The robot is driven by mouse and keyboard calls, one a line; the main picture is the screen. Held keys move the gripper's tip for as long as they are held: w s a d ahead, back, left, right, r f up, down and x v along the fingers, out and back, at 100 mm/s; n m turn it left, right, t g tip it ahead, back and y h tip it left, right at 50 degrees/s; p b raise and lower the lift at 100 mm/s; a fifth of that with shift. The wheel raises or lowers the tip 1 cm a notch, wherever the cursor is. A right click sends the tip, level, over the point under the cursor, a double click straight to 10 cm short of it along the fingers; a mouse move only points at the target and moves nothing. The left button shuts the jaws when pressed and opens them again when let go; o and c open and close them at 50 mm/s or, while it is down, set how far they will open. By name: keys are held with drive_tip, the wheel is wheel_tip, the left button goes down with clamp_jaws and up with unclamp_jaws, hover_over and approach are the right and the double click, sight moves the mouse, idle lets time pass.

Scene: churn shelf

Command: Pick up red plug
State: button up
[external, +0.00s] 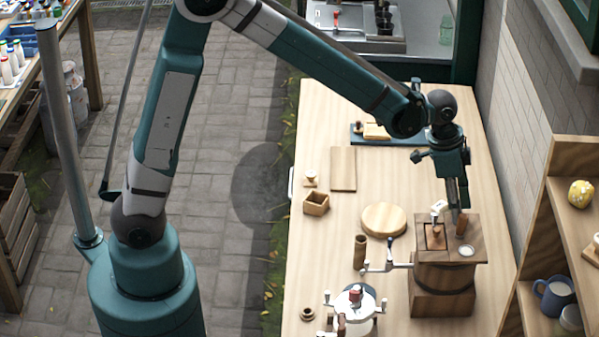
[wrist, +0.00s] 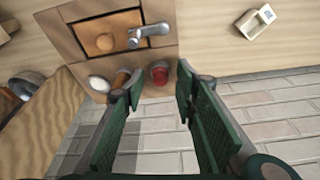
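The red plug (wrist: 159,71) sits at the edge of the wooden churn top (wrist: 88,32) in the wrist view, beside a brown peg (wrist: 121,78) and a white disc (wrist: 99,83). My gripper (wrist: 160,88) is open, with a green finger on each side of the plug in the picture. I see no contact. In the external view my gripper (external: 457,203) points down at the back of the churn (external: 443,280). The plug cannot be made out there, probably behind my gripper.
A metal handle (wrist: 150,33) stands on the churn top, and a crank (external: 387,266) sticks out left. A round board (external: 384,219), a brown cup (external: 360,252) and a small wooden box (external: 316,203) stand on the table. A brick wall and a shelf (external: 559,236) bound the right.

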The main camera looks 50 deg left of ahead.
drive_tip(key=shift+c, duration=0.7)
drive_tip(key=c, duration=0.6)
drive_tip(key=shift+r, duration=5)
